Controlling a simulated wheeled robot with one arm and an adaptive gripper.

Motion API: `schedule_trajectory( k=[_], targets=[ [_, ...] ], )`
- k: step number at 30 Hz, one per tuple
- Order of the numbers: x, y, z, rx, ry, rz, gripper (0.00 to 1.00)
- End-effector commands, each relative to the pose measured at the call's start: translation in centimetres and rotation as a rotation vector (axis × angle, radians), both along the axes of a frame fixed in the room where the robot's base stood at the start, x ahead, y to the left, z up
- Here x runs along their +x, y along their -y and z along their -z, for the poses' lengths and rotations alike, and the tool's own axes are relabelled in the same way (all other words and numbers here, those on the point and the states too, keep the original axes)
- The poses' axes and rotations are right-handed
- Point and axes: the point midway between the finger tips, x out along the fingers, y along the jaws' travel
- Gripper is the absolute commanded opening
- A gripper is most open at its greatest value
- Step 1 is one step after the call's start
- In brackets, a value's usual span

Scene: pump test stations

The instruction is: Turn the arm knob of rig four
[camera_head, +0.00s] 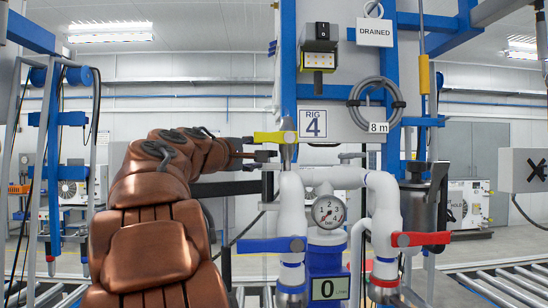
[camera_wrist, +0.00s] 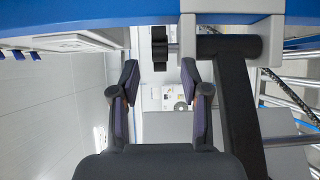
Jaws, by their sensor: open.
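Rig four carries a "RIG 4" sign (camera_head: 313,124). A dark horizontal arm (camera_head: 232,188) reaches left from its post; this arm also shows in the wrist view (camera_wrist: 238,105), held in a grey clamp (camera_wrist: 189,40). A small black knob (camera_wrist: 160,48) sticks out from the clamp's side; it also shows in the head view (camera_head: 262,156). My gripper (camera_wrist: 159,65) is open, and the knob appears between and just beyond its fingertips, with no visible contact. In the head view my gripper (camera_head: 248,153) is left of the post, partly hidden by my own arm.
A yellow lever (camera_head: 275,137) sits close above my gripper. Below are a blue lever (camera_head: 270,245), a red lever (camera_head: 420,239), white pipes and a gauge (camera_head: 328,212). Roller conveyors (camera_head: 505,285) run at the right.

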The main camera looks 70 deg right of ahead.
Motion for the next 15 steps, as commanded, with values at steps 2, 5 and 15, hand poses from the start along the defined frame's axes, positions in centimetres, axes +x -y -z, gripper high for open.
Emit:
schedule_trajectory(
  k=[2, 5, 15],
  targets=[
    [-0.2, 0.9, 0.0, 0.003, 0.001, 0.002, 0.46],
    [-0.5, 2.2, -0.1, 0.003, 0.001, 0.004, 0.46],
    [-1.1, 6.5, 0.0, 0.002, 0.002, 0.003, 0.46]
  ],
)
